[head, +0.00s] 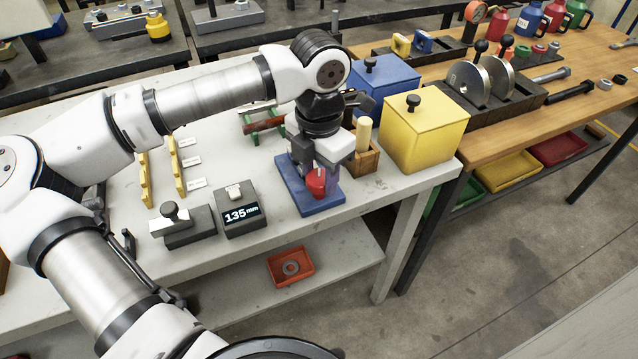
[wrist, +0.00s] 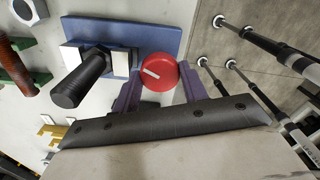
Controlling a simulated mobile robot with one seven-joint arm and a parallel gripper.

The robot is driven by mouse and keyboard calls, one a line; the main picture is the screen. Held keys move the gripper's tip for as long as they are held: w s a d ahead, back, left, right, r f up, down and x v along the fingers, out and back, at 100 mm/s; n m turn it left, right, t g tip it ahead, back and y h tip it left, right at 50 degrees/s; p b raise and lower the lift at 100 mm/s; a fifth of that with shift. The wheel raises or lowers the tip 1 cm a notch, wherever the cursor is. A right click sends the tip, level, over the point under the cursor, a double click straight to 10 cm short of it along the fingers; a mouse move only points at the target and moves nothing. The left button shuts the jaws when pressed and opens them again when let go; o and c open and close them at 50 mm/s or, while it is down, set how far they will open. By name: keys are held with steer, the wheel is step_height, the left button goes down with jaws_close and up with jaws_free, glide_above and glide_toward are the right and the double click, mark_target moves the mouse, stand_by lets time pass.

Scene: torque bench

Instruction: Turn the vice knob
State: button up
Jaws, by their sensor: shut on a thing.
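The vice has a blue base plate (head: 293,188) near the front right of the pale bench. Its red round knob (head: 316,182) is at the front side; in the wrist view the knob (wrist: 158,72) has a white line on its face, slanted down to the right. My gripper (head: 320,160) is over the vice, with one finger on each side of the knob, shut on it. In the wrist view, a black cylinder (wrist: 80,82) stands between two pale blocks on the blue base (wrist: 150,30). My gripper hides much of the vice in the head view.
A wooden block with an upright peg (head: 364,135) and a yellow box (head: 422,130) stand close on the right. A blue box (head: 385,78) is behind. The bench's front edge is near.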

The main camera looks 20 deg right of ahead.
mark_target(319, 177)
steer(key=m+b, duration=0.3)
steer(key=shift+f+m, duration=0.15)
steer(key=shift+m, duration=0.15)
steer(key=shift+m+b, duration=0.8)
steer(key=shift+m, duration=0.7)
steer(key=shift+r, duration=0.2)
steer(key=o, duration=1)
steer(key=shift+r, duration=0.1)
step_height(319, 177, up, 14)
steer(key=shift+f, duration=0.2)
